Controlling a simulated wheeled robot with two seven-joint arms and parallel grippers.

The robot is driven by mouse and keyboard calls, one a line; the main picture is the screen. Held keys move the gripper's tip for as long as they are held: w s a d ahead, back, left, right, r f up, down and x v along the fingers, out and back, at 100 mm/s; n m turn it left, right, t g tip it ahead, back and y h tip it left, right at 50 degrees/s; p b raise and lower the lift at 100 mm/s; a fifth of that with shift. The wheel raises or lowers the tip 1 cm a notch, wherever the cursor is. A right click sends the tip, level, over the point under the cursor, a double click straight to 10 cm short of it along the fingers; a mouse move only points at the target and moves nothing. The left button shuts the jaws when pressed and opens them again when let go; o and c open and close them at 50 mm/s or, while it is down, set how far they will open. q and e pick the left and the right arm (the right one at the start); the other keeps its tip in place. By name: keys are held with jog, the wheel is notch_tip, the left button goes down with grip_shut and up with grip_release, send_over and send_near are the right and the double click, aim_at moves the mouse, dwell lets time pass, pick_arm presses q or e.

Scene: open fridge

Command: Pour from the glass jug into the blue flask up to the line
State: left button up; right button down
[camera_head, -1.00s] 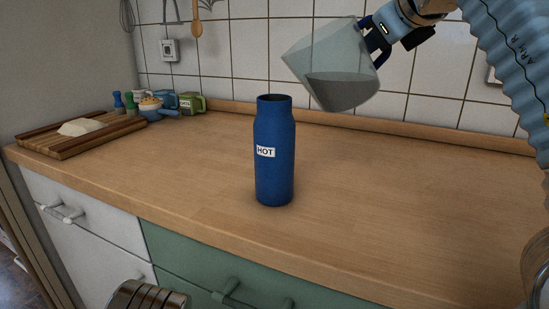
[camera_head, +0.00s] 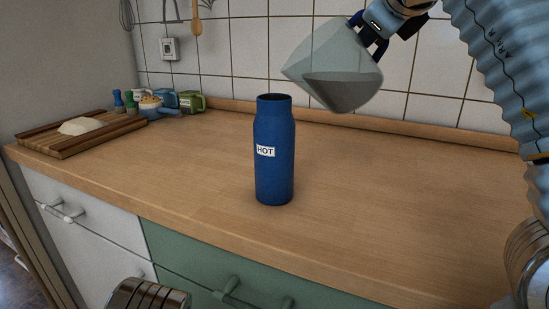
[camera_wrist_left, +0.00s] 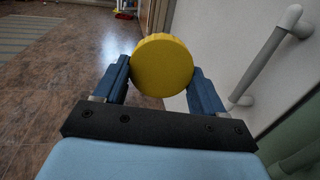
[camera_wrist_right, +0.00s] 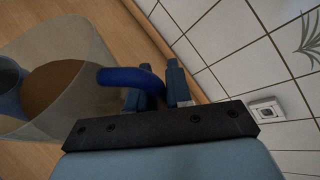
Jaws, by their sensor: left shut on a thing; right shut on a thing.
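The blue flask (camera_head: 274,175) with a "HOT" label stands upright and open on the wooden counter. The glass jug (camera_head: 325,60) is clear, with dark liquid in it, and hangs tilted to the left above and right of the flask, its rim apart from the flask's mouth. My right gripper (camera_head: 372,30) is shut on the jug's blue handle, which shows in the right wrist view (camera_wrist_right: 132,77). My left gripper (camera_wrist_left: 163,75) is shut on a round yellow thing (camera_wrist_left: 162,64), low over the floor beside the cabinet. No stream of liquid shows. The line on the flask cannot be seen.
A cutting board (camera_head: 100,138) with pale dough (camera_head: 77,126) lies at the back left, with several mugs and shakers beside it. The counter (camera_head: 400,200) around the flask is clear. A tiled wall (camera_head: 240,50) stands behind.

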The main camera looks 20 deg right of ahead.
jog(key=shift+a+r, duration=0.1)
jog(key=shift+w+a+r+n+h, duration=0.1)
jog(key=shift+a+r+n+h, duration=0.2)
jog(key=shift+r+n+h, duration=0.1)
jog(key=shift+w+a+r, duration=0.1)
jog(key=shift+a+r, duration=0.1)
dwell(0.6)
jog(key=shift+a+r+n, duration=0.2)
jog(key=shift+r+n, duration=0.05)
jog(key=shift+n, duration=0.15)
jog(key=shift+d+f+m, duration=0.3)
jog(key=shift+f, duration=0.1)
jog(key=shift+a+r, duration=0.1)
jog(key=shift+r, duration=0.1)
